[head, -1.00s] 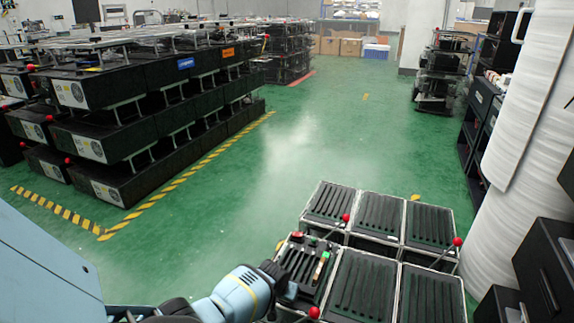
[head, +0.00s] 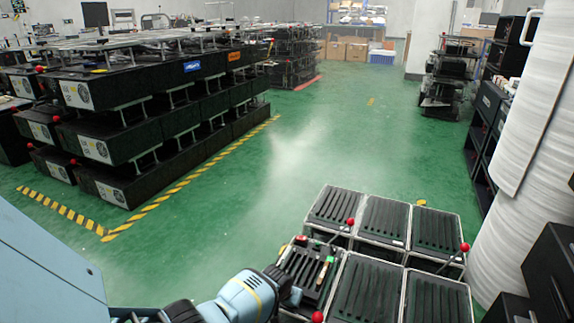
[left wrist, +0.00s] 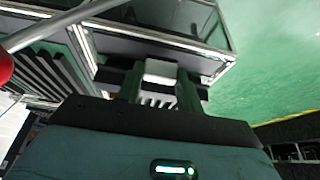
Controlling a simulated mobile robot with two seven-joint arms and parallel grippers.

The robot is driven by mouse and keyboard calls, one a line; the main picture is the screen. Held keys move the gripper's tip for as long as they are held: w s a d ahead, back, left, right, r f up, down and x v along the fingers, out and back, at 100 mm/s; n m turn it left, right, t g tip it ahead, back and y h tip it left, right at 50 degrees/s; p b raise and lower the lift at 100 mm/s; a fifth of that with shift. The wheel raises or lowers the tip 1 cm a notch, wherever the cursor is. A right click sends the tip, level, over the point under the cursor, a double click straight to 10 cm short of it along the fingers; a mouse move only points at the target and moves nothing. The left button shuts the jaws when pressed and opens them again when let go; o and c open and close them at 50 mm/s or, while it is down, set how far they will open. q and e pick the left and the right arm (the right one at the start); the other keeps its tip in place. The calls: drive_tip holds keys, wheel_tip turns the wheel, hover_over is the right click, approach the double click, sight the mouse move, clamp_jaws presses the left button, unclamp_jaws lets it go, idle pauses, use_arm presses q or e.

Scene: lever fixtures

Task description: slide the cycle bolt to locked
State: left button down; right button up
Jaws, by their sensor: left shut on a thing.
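A black panel unit (head: 305,262) with a red button (head: 301,240) and small handles on top stands at the near left of a group of black ribbed boxes. My left gripper (head: 292,291) reaches its near left side in the head view. In the left wrist view my left gripper (left wrist: 160,88) is shut on a small pale block (left wrist: 160,70), which I take to be the cycle bolt's handle. The fingers stand on either side of it. The bolt's track and any lock marking cannot be made out. My right gripper is not in view.
Ribbed boxes (head: 384,219) surround the panel's right and far sides. Levers with red balls (head: 349,222) rise among them; a red ball (left wrist: 4,66) and rod (left wrist: 60,27) are close in the left wrist view. Green floor (head: 330,130) is clear beyond.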

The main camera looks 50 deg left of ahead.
use_arm(q)
drive_tip(key=shift+w+a, duration=0.1)
drive_tip(key=shift+w, duration=0.05)
drive_tip(key=w+a+b, duration=0.1)
drive_tip(key=w, duration=0.1)
drive_tip(key=w+a+b, duration=0.1)
drive_tip(key=b, duration=0.1)
drive_tip(key=shift+w+f+b, duration=0.2)
drive_tip(key=shift+w+b, duration=0.1)
drive_tip(key=shift+w, duration=0.05)
drive_tip(key=shift+w+a+r, duration=0.1)
drive_tip(key=shift+w+a, duration=0.05)
drive_tip(key=shift+w, duration=0.1)
drive_tip(key=shift+w+a+r, duration=0.1)
drive_tip(key=shift+r, duration=0.15)
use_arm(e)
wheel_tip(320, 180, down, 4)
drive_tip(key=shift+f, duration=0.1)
use_arm(q)
drive_tip(key=c, duration=1.3)
unclamp_jaws()
drive_tip(key=shift+w, duration=0.1)
drive_tip(key=o, duration=0.4)
drive_tip(key=shift+f, duration=0.1)
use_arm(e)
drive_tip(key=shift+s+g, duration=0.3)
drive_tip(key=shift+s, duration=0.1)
